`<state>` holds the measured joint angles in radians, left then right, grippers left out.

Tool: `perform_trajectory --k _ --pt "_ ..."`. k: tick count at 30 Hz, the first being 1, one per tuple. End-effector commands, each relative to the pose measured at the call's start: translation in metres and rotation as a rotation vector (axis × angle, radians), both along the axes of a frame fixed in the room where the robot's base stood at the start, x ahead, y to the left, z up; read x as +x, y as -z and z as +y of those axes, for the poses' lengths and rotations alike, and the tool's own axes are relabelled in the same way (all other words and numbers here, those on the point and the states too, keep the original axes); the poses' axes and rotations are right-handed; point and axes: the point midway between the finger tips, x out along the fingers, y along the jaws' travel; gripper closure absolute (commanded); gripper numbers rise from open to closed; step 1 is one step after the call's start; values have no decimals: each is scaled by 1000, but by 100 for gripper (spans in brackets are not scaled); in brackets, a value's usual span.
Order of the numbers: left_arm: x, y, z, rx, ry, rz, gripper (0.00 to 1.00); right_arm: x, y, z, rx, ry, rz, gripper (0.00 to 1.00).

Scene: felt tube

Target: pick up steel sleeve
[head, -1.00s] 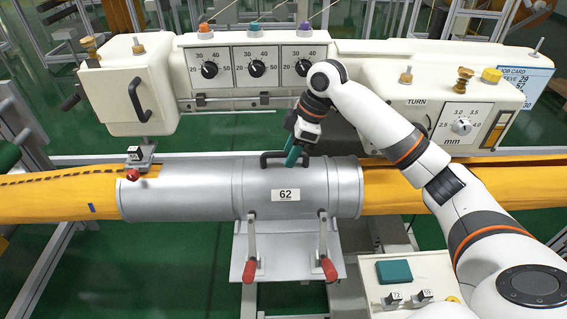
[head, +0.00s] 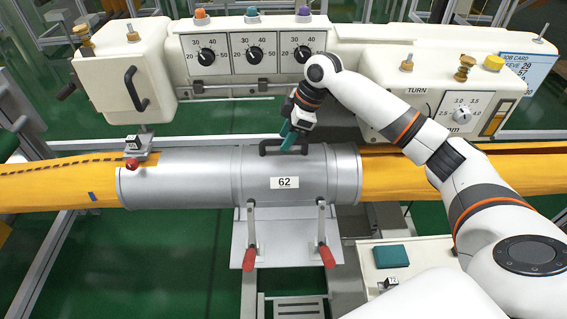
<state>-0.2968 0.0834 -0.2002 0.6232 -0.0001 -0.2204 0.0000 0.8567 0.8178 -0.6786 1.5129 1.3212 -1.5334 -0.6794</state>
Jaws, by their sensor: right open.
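The steel sleeve (head: 210,178) is a grey metal cylinder marked 62, with a dark handle (head: 268,147) on top of its right section. It lies level around the yellow felt tube (head: 405,178). My right gripper (head: 288,143), with teal fingers, is open at the right part of the handle. The picture does not show clearly whether the fingers touch it or straddle it. My left gripper is not in view.
Two red-handled levers (head: 249,257) hang at the sleeve's front over a grey bracket plate. A white machine head with dials (head: 250,54) stands behind. A small clamp with a red knob (head: 132,163) sits at the sleeve's left end. A white box with a teal pad (head: 391,256) is at front right.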

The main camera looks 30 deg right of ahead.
Motion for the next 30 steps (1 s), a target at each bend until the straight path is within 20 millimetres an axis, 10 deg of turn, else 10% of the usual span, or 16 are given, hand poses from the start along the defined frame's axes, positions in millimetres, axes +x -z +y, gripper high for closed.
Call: perform_trajectory --k 13,21,30 --pt "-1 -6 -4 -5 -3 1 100 4 25 9 -1 -1 -1 58" --pt "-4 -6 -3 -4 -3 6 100 4 24 9 0 -1 -2 99" --pt "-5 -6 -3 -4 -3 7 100 4 24 9 0 -1 -2 100"
